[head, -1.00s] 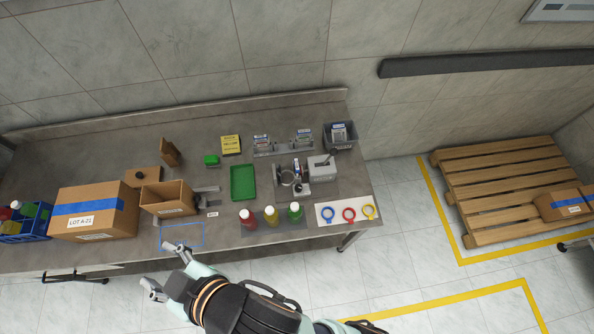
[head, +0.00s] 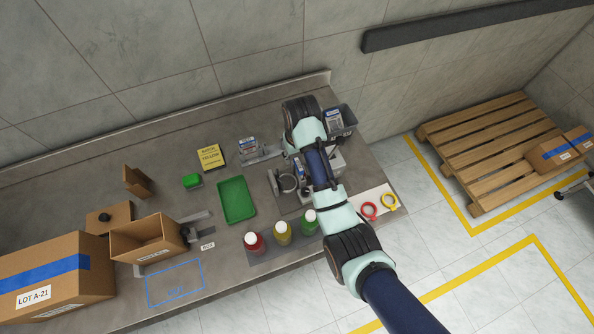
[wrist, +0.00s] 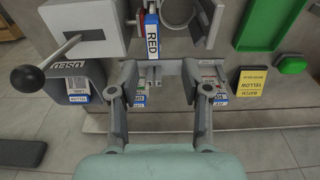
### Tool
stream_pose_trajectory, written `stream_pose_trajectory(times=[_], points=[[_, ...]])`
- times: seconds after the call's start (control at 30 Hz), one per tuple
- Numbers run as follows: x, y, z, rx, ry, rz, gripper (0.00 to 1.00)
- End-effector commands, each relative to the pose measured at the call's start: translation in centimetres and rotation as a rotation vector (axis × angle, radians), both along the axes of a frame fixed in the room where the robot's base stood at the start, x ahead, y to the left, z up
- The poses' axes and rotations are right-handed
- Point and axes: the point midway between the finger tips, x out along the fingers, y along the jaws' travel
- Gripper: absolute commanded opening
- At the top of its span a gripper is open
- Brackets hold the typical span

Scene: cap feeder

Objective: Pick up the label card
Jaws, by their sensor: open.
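In the wrist view, label cards with white faces and blue bands stand in a rack. One card (wrist: 140,91) sits between my fingers at the left, and another (wrist: 217,88) is beside the right finger. In the head view, one rack card (head: 248,145) shows left of my arm. My arm hides the rack's right part and my fingertips.
The grey USED bin (wrist: 72,82) is close to the left finger. A station with a ring clamp (head: 287,182) and lever (wrist: 30,78) stands close by. The yellow BATCH YELLOW sign (head: 210,157), green tray (head: 237,199) and several capped bottles (head: 282,233) stand left of my arm.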

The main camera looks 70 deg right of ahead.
Motion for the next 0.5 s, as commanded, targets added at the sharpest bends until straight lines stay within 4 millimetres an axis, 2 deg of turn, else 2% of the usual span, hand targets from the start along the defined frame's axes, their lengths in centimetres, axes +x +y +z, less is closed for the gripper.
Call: stream_pose_trajectory(times=[0.1, 0.5], points=[[-0.7, -0.6, -0.4, 0.016, 0.014, -0.017, 0.48], [-0.5, -0.7, -3.5, 0.016, 0.015, -0.014, 0.48]])
